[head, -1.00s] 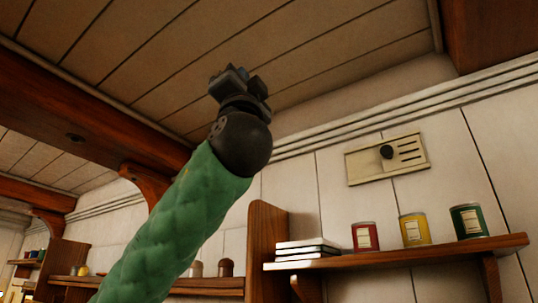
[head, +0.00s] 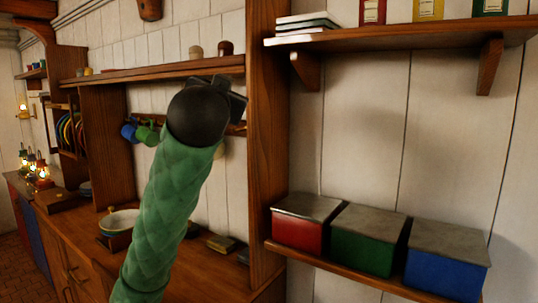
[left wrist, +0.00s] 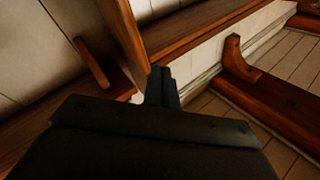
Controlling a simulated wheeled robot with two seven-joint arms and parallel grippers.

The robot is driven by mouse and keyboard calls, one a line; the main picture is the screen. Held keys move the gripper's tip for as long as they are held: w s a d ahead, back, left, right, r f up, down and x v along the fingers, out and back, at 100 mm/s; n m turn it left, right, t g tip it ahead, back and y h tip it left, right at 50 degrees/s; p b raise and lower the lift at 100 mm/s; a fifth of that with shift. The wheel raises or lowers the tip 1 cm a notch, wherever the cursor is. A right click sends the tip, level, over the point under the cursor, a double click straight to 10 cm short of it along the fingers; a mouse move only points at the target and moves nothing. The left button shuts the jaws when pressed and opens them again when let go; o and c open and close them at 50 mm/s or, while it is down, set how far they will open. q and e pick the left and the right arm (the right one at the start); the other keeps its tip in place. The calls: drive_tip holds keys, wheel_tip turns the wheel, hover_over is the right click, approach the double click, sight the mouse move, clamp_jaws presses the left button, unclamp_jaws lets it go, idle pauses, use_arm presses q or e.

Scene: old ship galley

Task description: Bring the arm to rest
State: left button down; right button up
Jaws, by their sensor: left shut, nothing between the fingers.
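My left arm, in a green quilted sleeve (head: 170,205), rises from the bottom of the head view. Its dark wrist ball hides most of the left gripper (head: 232,90), which points away from me in front of the wooden upright and shelf. In the left wrist view the left gripper (left wrist: 161,72) has its two dark fingers together, with nothing between them. My right gripper shows in neither view.
A wooden upright (head: 267,190) stands just right of the gripper. Red (head: 298,235), green (head: 362,253) and blue (head: 440,275) boxes sit on the lower right shelf. Hanging mugs (head: 146,135) and a counter (head: 205,278) with a bowl (head: 120,221) lie left and behind the arm.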

use_arm(q)
wheel_tip(320, 180, down, 28)
drive_tip(key=a+r+g+h, duration=0.1)
drive_tip(key=g+h, duration=0.1)
drive_tip(key=g, duration=0.3)
drive_tip(key=s+a+f+n+g, duration=0.15)
drive_tip(key=s+f, duration=0.25)
drive_tip(key=f, duration=0.8)
drive_tip(key=s+a+f+g, duration=0.1)
drive_tip(key=s+f+g, duration=0.25)
drive_tip(key=f, duration=0.95)
drive_tip(key=s+a+f+g, duration=0.1)
drive_tip(key=s+f+g, duration=0.3)
drive_tip(key=s+f, duration=1.25)
drive_tip(key=s+f+n+g, duration=0.1)
drive_tip(key=s+f+g, duration=0.3)
drive_tip(key=s+f, duration=0.9)
drive_tip(key=s, duration=0.2)
drive_tip(key=shift+s+y+p, duration=0.3)
drive_tip(key=shift+s, duration=0.1)
drive_tip(key=shift+f, duration=0.15)
